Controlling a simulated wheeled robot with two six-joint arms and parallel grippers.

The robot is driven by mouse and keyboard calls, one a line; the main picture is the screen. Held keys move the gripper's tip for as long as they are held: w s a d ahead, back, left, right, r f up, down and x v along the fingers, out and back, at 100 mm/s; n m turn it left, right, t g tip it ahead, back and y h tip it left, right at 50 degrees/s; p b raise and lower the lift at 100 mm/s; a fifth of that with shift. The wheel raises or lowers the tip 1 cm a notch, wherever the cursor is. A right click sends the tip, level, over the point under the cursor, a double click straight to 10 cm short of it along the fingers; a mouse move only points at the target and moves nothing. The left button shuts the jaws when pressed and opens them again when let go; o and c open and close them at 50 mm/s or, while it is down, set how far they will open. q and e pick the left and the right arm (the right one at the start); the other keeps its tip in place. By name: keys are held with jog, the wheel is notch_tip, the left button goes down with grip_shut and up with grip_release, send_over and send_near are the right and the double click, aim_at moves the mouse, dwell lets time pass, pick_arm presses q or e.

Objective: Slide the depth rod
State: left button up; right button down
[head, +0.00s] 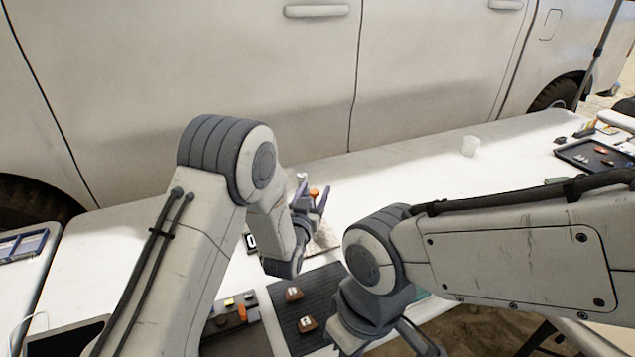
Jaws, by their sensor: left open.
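My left gripper (312,200) is open above the far middle of the white table. A small orange part (314,193) shows between or just behind its fingers; I cannot tell if they touch it. A pale speckled piece (322,238) lies below the gripper, partly hidden by my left arm. I cannot make out the depth rod clearly. My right gripper (415,340) is low at the bottom middle, partly cut off by the picture's edge, and its jaws cannot be judged.
A dark ribbed mat (318,283) holds brown pieces (306,324) with white labels. A black tray (250,340) with small yellow and orange items sits left of it. A white vehicle (300,80) stands behind.

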pick_arm(q)
jog(key=x, duration=0.3)
jog(key=shift+w+d, duration=0.15)
jog(key=shift+w, duration=0.1)
grip_shut()
dwell(1.3)
